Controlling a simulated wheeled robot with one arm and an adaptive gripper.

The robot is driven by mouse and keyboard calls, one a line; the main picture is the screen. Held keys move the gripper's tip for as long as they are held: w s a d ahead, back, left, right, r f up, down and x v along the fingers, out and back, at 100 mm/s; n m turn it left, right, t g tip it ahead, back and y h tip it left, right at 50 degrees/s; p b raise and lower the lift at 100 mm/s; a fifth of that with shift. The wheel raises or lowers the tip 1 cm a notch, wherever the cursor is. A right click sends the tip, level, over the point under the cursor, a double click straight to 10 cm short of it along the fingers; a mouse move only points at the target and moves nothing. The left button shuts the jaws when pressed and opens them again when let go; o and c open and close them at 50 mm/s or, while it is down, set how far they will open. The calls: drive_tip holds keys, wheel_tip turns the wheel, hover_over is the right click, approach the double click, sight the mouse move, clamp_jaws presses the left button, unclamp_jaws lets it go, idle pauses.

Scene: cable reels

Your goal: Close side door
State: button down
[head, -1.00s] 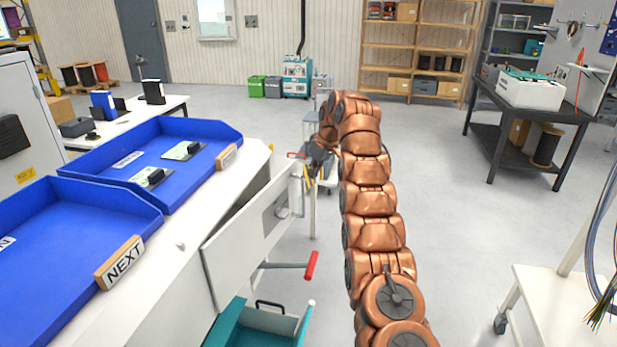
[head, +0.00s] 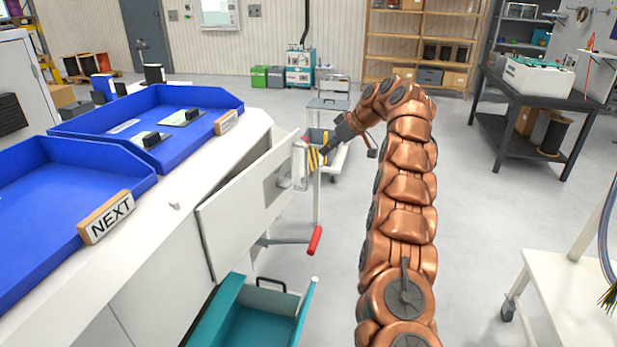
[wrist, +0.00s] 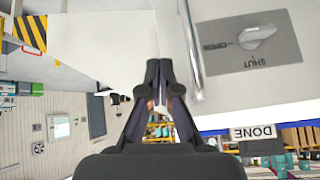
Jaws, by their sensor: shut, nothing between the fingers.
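The side door (head: 235,222) is a white panel on the side of the white cabinet (head: 150,275). It stands ajar, with a narrow gap along its top towards the far end. Its outer face carries a grey plate (wrist: 228,58) marked OPEN and SHUT, with a pale knob (wrist: 258,37) lying roughly in line with OPEN. A metal bar handle (wrist: 190,50) is beside the plate. My gripper (head: 318,158) is shut and empty at the door's far end, by the handle; its fingertips (wrist: 162,75) also show in the wrist view. I cannot tell whether they touch the door.
An open teal drawer (head: 262,318) and a red-ended lever (head: 315,240) stick out below the door. Blue trays (head: 165,108) stand on the cabinet top. A grey trolley (head: 330,108) stands beyond my gripper. A white table (head: 565,290) is at right; floor between is clear.

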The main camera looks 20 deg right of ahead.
wheel_tip(320, 180, down, 2)
drive_tip(key=f+y+b, duration=0.1)
drive_tip(key=y+b, duration=0.1)
drive_tip(key=b, duration=0.1)
drive_tip(key=n+t+y+b, duration=0.2)
drive_tip(key=t+y+b, duration=0.35)
drive_tip(key=b, duration=0.85)
approach(298, 160)
drive_tip(key=w+p+x, duration=0.1)
drive_tip(key=p+x, duration=0.1)
drive_tip(key=x, duration=0.5)
drive_tip(key=shift+d+f+t, duration=0.35)
drive_tip(key=shift+f+t, duration=0.05)
drive_tip(key=shift+t, duration=0.05)
drive_tip(key=shift+w+a, duration=0.1)
drive_tip(key=b+x, duration=0.1)
drive_tip(key=x, duration=0.2)
drive_tip(key=shift+w+f, duration=0.2)
drive_tip(key=shift+w, duration=0.05)
drive_tip(key=shift+w+a+r+b, duration=0.2)
drive_tip(key=shift+w+a+b, duration=0.1)
drive_tip(key=shift+a, duration=0.15)
